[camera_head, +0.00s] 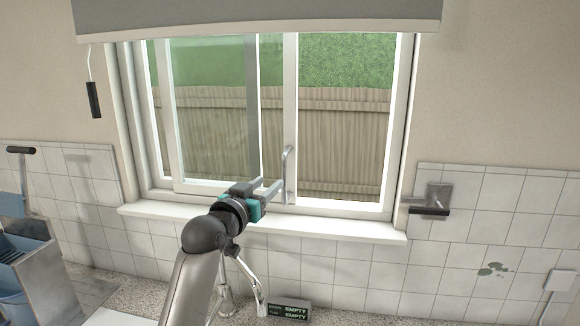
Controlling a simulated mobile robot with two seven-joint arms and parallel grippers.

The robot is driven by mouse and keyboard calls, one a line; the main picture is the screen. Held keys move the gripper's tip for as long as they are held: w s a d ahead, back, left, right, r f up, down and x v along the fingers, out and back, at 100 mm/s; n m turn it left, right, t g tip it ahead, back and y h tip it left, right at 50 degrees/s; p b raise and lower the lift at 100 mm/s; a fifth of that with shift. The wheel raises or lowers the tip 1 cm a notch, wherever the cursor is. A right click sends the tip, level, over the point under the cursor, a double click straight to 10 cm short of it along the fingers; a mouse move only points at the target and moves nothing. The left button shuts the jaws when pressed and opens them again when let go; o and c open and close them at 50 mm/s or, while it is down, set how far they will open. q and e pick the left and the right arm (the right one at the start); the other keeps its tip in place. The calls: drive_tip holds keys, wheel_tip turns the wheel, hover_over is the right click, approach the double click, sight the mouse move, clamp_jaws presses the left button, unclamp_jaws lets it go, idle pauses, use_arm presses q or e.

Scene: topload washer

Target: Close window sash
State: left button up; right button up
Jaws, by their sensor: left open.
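The window sash (291,100) is a white-framed sliding glass panel in the left part of the window. Its left upright stands a small distance from the window frame's left side. A curved metal handle (288,165) is on its right upright. My left gripper (278,192) is open, just above the sill, with its fingers pointing right at the lower end of the handle. One finger overlaps the handle in the picture; I cannot tell whether they touch. My right gripper is not in view.
A grey blind (255,18) hangs across the window top. The white sill (340,226) is bare. A wall fixture (432,202) is at right, a metal caddy (40,280) at left.

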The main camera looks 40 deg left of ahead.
sight(283, 171)
use_arm(q)
drive_tip(key=p+x, duration=0.1)
drive_tip(key=x, duration=1)
drive_tip(key=shift+w+p, duration=0.1)
drive_tip(key=shift+p, duration=0.2)
drive_tip(key=shift+x, duration=1.05)
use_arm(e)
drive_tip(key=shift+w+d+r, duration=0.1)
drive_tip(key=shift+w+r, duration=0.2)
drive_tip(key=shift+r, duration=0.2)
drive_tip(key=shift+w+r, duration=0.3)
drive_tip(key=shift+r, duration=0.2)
use_arm(q)
drive_tip(key=shift+d+f, duration=0.1)
clamp_jaws()
